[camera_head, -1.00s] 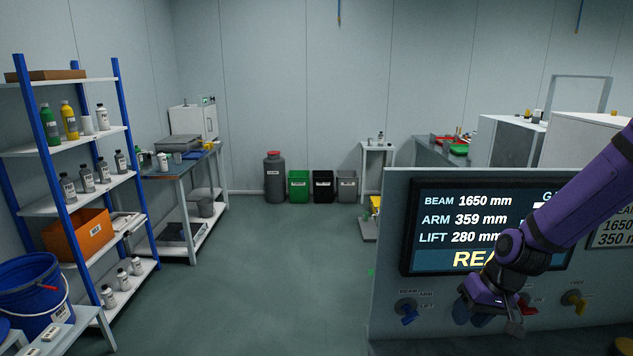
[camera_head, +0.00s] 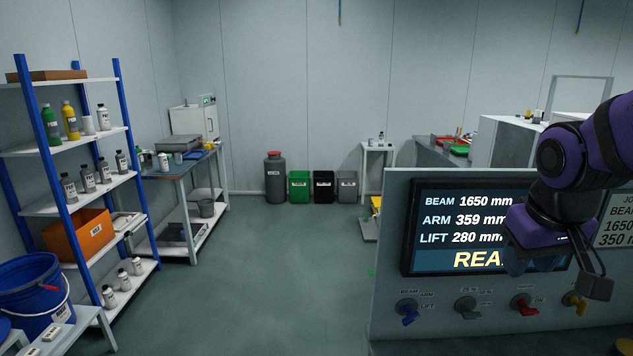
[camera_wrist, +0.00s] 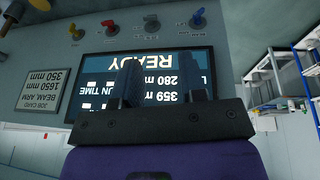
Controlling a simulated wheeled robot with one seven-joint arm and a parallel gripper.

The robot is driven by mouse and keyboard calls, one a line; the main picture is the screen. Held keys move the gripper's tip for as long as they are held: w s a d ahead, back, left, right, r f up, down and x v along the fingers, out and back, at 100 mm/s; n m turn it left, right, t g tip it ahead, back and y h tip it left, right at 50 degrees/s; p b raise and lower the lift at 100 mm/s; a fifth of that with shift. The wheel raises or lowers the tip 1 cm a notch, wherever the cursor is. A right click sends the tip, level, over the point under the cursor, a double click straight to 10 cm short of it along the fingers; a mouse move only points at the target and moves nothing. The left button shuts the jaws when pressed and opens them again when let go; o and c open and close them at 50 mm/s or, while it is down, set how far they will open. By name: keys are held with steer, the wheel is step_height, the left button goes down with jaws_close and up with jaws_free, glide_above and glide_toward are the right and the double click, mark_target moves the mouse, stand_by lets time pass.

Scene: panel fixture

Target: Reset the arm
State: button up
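My gripper (camera_head: 532,264) is raised in front of the screen's right part, above the knobs, and covers some of its text. In the wrist view its two fingers (camera_wrist: 163,85) stand apart with nothing between them. The screen (camera_head: 460,237) reads beam 1650 mm, arm 359 mm, lift 280 mm; the wrist view shows READY upside down. Below it on the panel (camera_head: 390,290) are a blue selector (camera_head: 408,312), a grey knob (camera_head: 466,306), a red knob (camera_head: 523,306) and a yellow knob (camera_head: 575,304). My gripper appears clear of the knobs.
A job card (camera_head: 614,228) right of the screen is partly hidden by my arm in the head view; the wrist view shows beam 1650 mm, arm 350 mm. A shelf rack (camera_head: 88,141) and workbench (camera_head: 180,176) stand left. The floor between is free.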

steer(key=s+r+t+y, duration=0.1)
steer(key=s+r, duration=0.6)
steer(key=s, duration=0.2)
steer(key=shift+s+a+t, duration=0.15)
steer(key=shift+a+t, duration=0.05)
steer(key=shift+t, duration=0.2)
